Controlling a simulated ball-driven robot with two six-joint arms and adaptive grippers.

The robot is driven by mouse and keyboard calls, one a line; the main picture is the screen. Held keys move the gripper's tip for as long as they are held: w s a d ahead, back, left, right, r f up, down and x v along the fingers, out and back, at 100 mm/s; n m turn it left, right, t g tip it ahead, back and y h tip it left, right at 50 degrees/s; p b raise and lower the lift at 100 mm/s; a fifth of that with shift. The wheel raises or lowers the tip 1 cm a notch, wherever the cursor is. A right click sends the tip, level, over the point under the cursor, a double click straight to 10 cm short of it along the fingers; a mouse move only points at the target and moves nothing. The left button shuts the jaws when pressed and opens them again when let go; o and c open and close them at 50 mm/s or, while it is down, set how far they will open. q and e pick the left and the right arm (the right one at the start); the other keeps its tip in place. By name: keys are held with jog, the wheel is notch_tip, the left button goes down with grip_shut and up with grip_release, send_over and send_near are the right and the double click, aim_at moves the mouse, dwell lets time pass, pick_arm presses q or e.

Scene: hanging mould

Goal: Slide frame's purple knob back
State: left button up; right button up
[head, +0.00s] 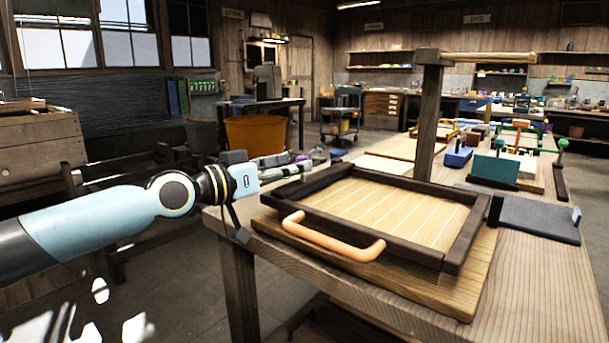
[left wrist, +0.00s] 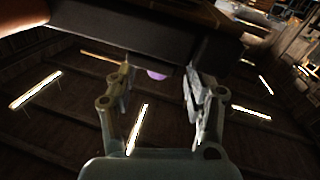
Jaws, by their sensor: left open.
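The frame (head: 455,252) is a dark wooden rectangle around a pale slatted panel, with an orange handle (head: 335,240) on its near side. It lies on a wooden board on the bench. The purple knob (head: 301,159) barely shows at the frame's far left side, mostly behind my left gripper (head: 300,163). In the left wrist view the knob (left wrist: 157,75) is a small purple shape under the frame's dark edge (left wrist: 140,38). It lies between and beyond the fingers of my left gripper (left wrist: 160,95), which are apart. I see no contact with the knob. My right gripper is not in view.
A dark wooden post (head: 429,125) with a top arm rises behind the frame. A dark grey slab (head: 535,218) lies to the right. Blocks and a green clamp-like fixture (head: 497,165) stand farther back on the bench. Open floor lies left of the bench.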

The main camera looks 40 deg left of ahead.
pick_arm(q)
jog(key=shift+x, duration=1.25)
jog(key=shift+w+d+b, duration=0.1)
jog(key=shift+w+b, duration=0.2)
jog(key=shift+w, duration=0.15)
jog(key=c, duration=0.7)
grip_shut()
jog(key=shift+d, duration=0.1)
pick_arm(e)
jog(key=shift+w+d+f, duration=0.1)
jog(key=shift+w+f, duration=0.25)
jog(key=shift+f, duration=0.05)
pick_arm(q)
jog(key=shift+w, duration=0.1)
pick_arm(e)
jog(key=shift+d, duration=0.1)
